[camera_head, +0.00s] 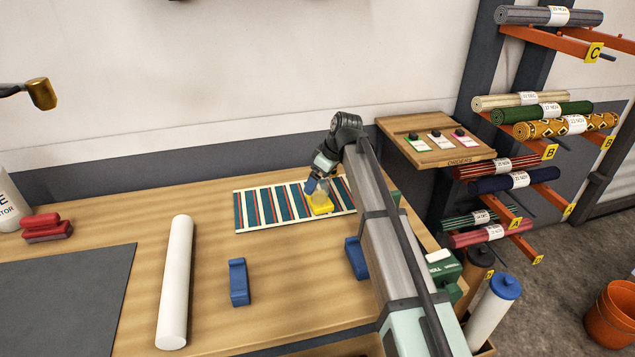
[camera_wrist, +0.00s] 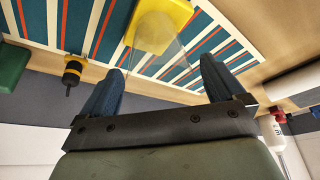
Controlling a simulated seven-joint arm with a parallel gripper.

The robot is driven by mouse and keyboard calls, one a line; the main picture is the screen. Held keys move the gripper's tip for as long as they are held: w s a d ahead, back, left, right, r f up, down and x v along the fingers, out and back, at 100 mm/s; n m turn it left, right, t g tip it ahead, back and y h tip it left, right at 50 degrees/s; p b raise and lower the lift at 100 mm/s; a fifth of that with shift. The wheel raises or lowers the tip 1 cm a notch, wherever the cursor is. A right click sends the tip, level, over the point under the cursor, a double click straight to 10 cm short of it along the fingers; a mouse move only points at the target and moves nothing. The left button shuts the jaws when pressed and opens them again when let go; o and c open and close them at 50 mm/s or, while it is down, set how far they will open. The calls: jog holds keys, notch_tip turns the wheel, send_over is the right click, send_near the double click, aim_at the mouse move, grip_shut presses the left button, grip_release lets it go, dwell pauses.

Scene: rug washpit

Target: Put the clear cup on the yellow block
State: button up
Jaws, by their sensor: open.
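The yellow block (camera_head: 322,208) lies on the striped rug sample on the table; it also shows at the top of the wrist view (camera_wrist: 178,15). The clear cup (camera_head: 318,188) is faint and see-through. In the wrist view the cup (camera_wrist: 154,36) has its round end over the yellow block and appears to stand on it; exact contact is hard to see. My gripper (camera_head: 314,186) is just above the block, and its blue fingers (camera_wrist: 160,66) are spread apart on either side of the cup, with visible gaps.
The striped rug sample (camera_head: 262,211) lies flat under the block. Two blue holders (camera_head: 238,283) and a white roll (camera_head: 176,283) are nearer the front. A dark mat (camera_head: 65,300) is at left. An orders shelf (camera_head: 436,142) and rug racks stand at right.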

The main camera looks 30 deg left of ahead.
jog(key=v, duration=1)
jog(key=shift+r, duration=0.15)
jog(key=shift+d, duration=0.1)
